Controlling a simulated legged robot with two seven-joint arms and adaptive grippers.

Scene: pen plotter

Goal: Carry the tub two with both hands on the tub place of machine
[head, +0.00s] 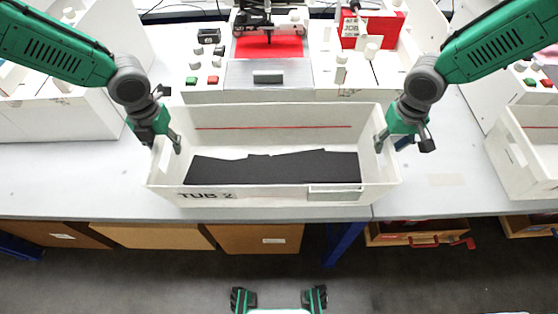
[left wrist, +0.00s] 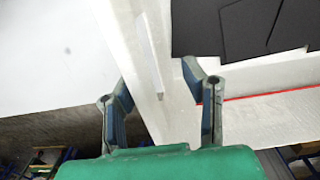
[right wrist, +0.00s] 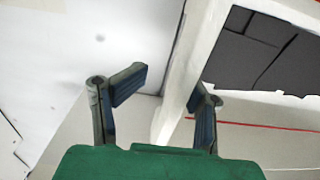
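The white tub (head: 270,190), lettered "TUB 2", stands on the table at its front edge, with black sheets (head: 275,168) inside. The white machine (head: 330,75) is just behind it; its tub place is not clearly distinguishable. My left gripper (head: 162,140) is at the tub's left end wall; in the left wrist view (left wrist: 158,88) its fingers are spread on either side of that wall. My right gripper (head: 403,138) is at the right end wall; in the right wrist view (right wrist: 169,88) its open fingers straddle it, the right one close to the wall.
A second white tub (head: 520,170) stands at the right edge beside another machine. A white machine also stands at the left (head: 60,105). The grey table (head: 70,180) is bare left of the tub, and also right of it (head: 440,180). Cardboard boxes (head: 255,238) are below.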

